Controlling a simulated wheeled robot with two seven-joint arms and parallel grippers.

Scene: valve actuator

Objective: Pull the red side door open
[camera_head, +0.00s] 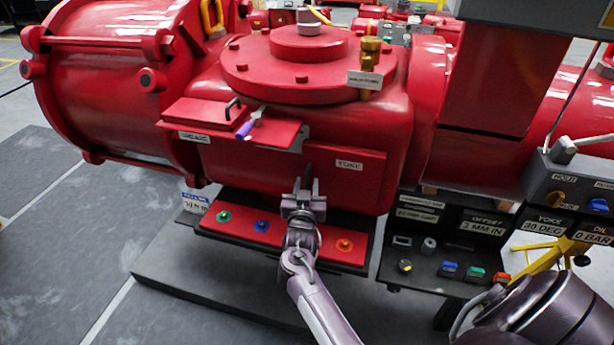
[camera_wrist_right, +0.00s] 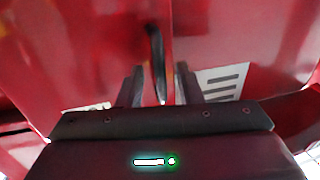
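The red side door (camera_head: 362,183) is a flat panel on the front of the red actuator housing, with a label reading YOKE. It looks shut or nearly so. A dark upright handle (camera_head: 308,166) is near its left edge; it also shows in the right wrist view (camera_wrist_right: 157,55). My right gripper (camera_head: 303,190) is in front of this handle. In the right wrist view its two fingers (camera_wrist_right: 160,84) are apart, one on each side of the handle's lower part. I cannot tell whether either touches it. My left gripper is not in view.
A red lid (camera_head: 205,113) with a handle and a red shelf (camera_head: 268,132) bearing a purple-handled item jut out at left. A red tray (camera_head: 222,230) with colored knobs lies below. A control panel (camera_head: 470,235) stands at right. Open floor (camera_head: 60,240) is at left.

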